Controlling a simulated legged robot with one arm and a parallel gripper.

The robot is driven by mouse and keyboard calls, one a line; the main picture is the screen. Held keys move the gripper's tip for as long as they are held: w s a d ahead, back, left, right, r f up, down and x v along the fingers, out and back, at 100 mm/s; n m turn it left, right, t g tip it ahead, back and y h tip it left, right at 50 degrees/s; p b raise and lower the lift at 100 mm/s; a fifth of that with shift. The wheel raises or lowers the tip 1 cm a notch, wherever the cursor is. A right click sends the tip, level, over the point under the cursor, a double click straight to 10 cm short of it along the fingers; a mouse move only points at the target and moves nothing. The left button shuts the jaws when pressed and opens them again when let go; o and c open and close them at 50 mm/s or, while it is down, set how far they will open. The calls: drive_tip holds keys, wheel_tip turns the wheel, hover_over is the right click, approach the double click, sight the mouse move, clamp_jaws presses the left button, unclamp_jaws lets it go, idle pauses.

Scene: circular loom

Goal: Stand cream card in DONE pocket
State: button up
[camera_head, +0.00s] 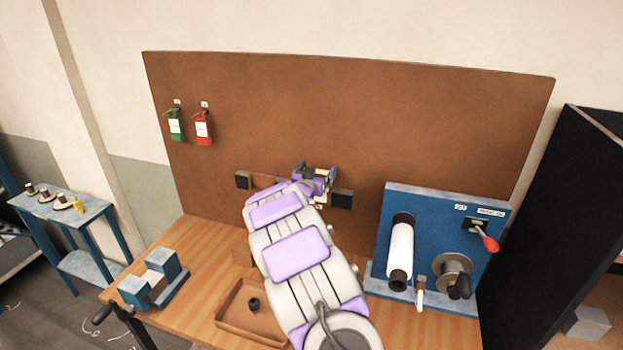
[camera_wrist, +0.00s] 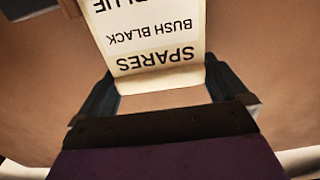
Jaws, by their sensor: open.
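The cream card (camera_wrist: 155,45) shows in the wrist view with black print reading SPARES, BUSH BLACK and a partly cut-off BLUE, upside down in the picture. Its near edge lies between the two fingers of my gripper (camera_wrist: 162,85), which is open. In the head view my gripper (camera_head: 316,181) is at the brown back board, mostly hidden by my arm. The card is hardly visible there. No DONE label is readable, so I cannot tell which pocket is that one.
Dark blocks (camera_head: 242,180) and (camera_head: 342,199) sit on the brown board (camera_head: 350,110) either side of my gripper. A brown tray (camera_head: 226,328) and blue-grey cradle (camera_head: 153,279) stand left on the bench. A blue panel (camera_head: 432,235) with a white roll stands right.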

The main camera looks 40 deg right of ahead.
drive_tip(key=v, duration=1.7)
drive_tip(key=shift+a, duration=0.1)
